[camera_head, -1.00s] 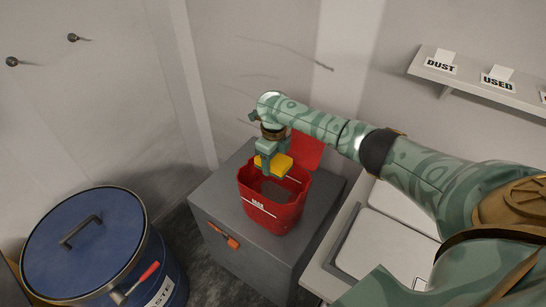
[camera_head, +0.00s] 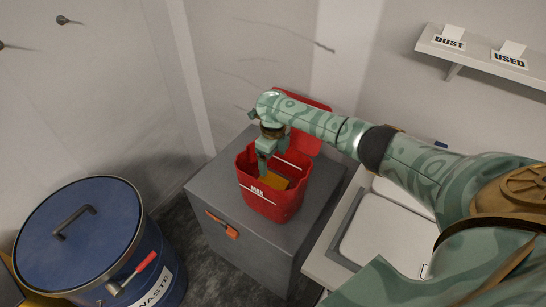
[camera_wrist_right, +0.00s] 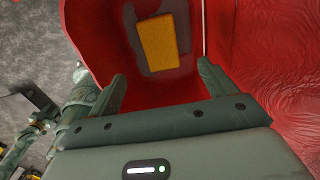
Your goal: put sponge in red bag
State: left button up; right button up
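The red bag (camera_head: 271,204) stands open on a grey cabinet, its lid (camera_head: 306,143) tipped back behind it. The yellow sponge (camera_head: 275,180) is inside the bag. In the right wrist view the sponge (camera_wrist_right: 162,42) lies on a grey patch at the bottom of the red bag (camera_wrist_right: 95,40), apart from the fingers. My right gripper (camera_head: 264,160) is at the bag's opening, above the sponge. In the right wrist view its two fingers (camera_wrist_right: 162,85) are spread apart with nothing between them. My left gripper is in neither view.
The grey cabinet (camera_head: 235,264) has an orange-handled tool on its front. A blue waste drum (camera_head: 95,225) stands at left. A counter with white trays (camera_head: 385,240) is at right. A labelled shelf (camera_head: 480,62) hangs on the wall.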

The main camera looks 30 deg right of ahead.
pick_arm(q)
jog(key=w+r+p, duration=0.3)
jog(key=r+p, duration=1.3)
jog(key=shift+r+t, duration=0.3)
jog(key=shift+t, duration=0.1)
pick_arm(e)
notch_tip(320, 180, up, 26)
jog(key=shift+r, duration=0.1)
